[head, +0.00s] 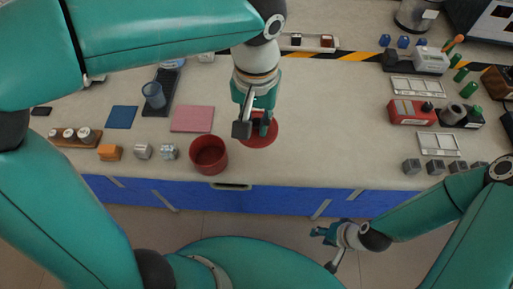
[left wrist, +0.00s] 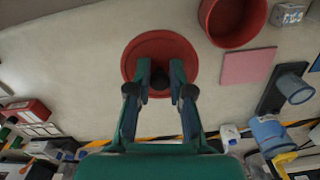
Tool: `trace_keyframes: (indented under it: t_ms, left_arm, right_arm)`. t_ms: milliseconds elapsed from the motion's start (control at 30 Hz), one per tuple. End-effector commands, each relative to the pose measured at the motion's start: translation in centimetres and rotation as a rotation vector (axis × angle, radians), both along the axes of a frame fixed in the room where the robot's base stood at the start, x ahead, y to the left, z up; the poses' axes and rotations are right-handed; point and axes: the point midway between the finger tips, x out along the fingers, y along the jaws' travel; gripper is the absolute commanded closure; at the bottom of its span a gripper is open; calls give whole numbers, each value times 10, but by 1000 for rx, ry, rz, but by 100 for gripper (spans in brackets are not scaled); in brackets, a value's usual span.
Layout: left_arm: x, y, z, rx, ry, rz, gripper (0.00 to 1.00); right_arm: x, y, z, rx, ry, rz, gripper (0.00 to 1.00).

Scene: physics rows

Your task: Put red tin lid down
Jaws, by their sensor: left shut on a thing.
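The red tin lid (head: 258,140) is a round red disc right of the red tin in the head view. In the left wrist view the lid (left wrist: 143,52) shows with a dark knob at its middle. My left gripper (head: 254,130) is shut on the lid's knob, one finger on each side (left wrist: 160,85). I cannot tell whether the lid touches the table or hangs just above it. The red tin (head: 208,168) stands open near the table's front edge, left of the lid. My right gripper (head: 331,246) is empty and appears open, in front of the table.
A pink mat (head: 192,118), a blue mat (head: 122,117) and a blue cup (head: 153,95) lie to the left. Small blocks line the front edge at left. A red box (head: 411,112) and pale trays stand at right. The table between lid and trays is clear.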

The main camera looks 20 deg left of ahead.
Motion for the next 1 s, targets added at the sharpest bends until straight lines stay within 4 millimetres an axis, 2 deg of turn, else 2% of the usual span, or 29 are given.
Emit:
trace_keyframes:
  t_ms: [33,200,467,633,767,1000]
  left_arm:
    - [-1,1,-17,3,5,0,100]
    - [-1,1,-49,1,2,2,100]
    - [0,1,-68,0,1,4,100]
    - [-1,2,-94,2,2,4,100]
    - [-1,2,-103,-1,-1,5,100]
    - [-1,2,-103,-1,-1,6,100]
  right_arm:
    - [0,0,-5,0,0,0,60]
    - [0,0,-9,0,0,0,60]
    - [0,0,-12,0,-1,0,60]
    - [0,0,-16,0,-1,0,60]
    - [0,0,-17,0,-1,0,60]
    - [0,0,-17,0,-1,0,60]
